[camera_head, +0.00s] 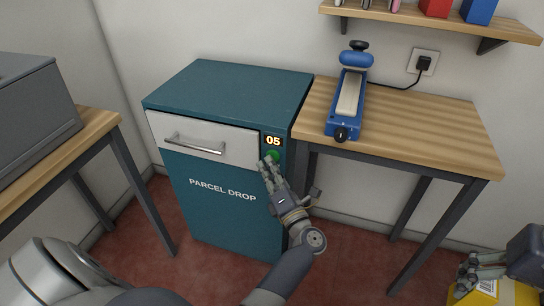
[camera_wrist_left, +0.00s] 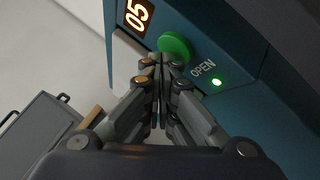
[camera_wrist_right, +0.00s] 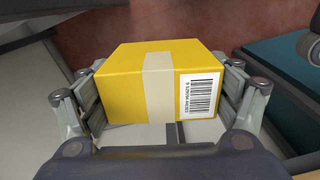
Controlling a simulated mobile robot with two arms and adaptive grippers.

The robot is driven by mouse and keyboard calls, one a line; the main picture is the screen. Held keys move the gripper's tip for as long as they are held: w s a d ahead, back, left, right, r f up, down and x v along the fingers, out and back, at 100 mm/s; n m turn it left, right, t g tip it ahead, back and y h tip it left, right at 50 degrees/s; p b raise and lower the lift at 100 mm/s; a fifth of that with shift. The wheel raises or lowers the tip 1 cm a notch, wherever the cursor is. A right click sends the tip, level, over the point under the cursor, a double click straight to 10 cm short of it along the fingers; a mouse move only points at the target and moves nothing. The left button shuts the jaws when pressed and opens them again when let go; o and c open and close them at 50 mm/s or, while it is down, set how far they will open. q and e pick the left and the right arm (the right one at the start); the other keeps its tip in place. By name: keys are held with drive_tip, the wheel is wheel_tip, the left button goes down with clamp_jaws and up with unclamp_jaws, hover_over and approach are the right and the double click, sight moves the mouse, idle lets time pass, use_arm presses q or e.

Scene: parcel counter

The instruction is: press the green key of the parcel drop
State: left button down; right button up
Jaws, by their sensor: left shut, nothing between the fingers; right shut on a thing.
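The parcel drop (camera_head: 222,215) is a teal cabinet with a white front drawer (camera_head: 190,136) that looks closed. Its green key (camera_head: 272,155) is on the front, below a display reading 05. In the left wrist view the green key (camera_wrist_left: 174,46) shows beside the word OPEN and a lit green lamp (camera_wrist_left: 217,82). My left gripper (camera_head: 267,163) is shut and empty, its fingertips (camera_wrist_left: 160,62) right at the key's edge; I cannot tell whether they touch. My right gripper (camera_wrist_right: 160,100) is shut on a yellow parcel (camera_wrist_right: 120,82) with tape and a barcode label, also visible at the head view's lower right (camera_head: 515,293).
A wooden table (camera_head: 420,125) with a blue sealing device (camera_head: 350,90) stands right of the cabinet. A shelf (camera_head: 440,20) hangs above it. Another table (camera_head: 95,130) with a grey box (camera_head: 35,115) is at left. The cabinet top (camera_head: 235,90) is bare.

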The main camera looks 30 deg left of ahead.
use_arm(q)
drive_tip(key=shift+s+d, duration=0.1)
drive_tip(key=shift+s, duration=0.2)
use_arm(e)
drive_tip(key=shift+r, duration=0.1)
drive_tip(key=shift+r+p, duration=0.75)
drive_tip(key=shift+p, duration=0.05)
drive_tip(key=shift+r+p, duration=0.35)
use_arm(q)
drive_tip(key=s+d, duration=0.1)
drive_tip(key=s, duration=0.5)
drive_tip(key=shift+d, duration=0.3)
drive_tip(key=shift+f, duration=0.15)
